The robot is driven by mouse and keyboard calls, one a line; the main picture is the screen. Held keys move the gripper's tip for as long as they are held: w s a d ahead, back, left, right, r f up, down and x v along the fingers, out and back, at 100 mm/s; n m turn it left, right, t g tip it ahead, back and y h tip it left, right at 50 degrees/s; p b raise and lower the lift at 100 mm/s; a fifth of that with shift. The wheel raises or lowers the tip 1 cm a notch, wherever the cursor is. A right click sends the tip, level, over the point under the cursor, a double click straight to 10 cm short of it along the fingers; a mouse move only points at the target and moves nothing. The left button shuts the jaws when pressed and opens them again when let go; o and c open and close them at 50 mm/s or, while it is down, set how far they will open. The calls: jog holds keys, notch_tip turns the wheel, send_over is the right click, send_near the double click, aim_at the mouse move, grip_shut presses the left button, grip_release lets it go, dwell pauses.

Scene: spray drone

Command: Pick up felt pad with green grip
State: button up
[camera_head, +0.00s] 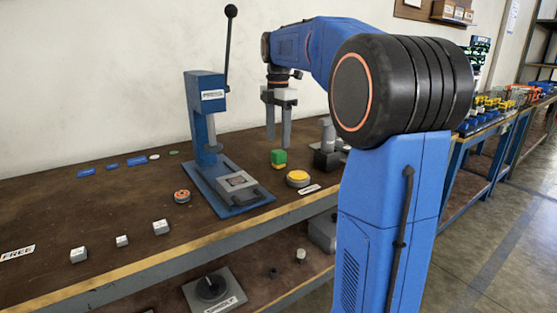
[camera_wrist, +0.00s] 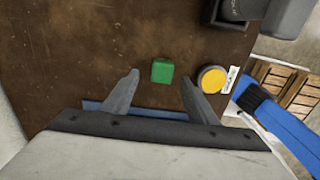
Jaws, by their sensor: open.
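The green grip of the felt pad (camera_head: 279,156) stands on the brown bench top, right of the blue press, with a yellowish layer under it. It also shows in the wrist view (camera_wrist: 162,70) as a green block, just beyond and between my fingertips. My gripper (camera_head: 279,143) points down above it, open and empty. I see no contact with the green block.
A yellow-topped round item (camera_head: 298,177) sits close right of the green block, also in the wrist view (camera_wrist: 213,79). The blue lever press (camera_head: 205,120) stands to the left. A dark grey fixture (camera_head: 327,155) stands to the right. The bench's left part has free room between small blocks.

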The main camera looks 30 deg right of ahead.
aim_at(279, 151)
jog(key=shift+s+f, duration=0.15)
jog(key=shift+f, duration=1.45)
jog(key=shift+s+f, duration=0.1)
jog(key=shift+f, duration=1.5)
jog(key=c, duration=1.2)
jog(key=shift+c, duration=0.2)
jog(key=shift+r, duration=0.1)
notch_tip(279, 151, up, 10)
jog(key=shift+f, duration=0.1)
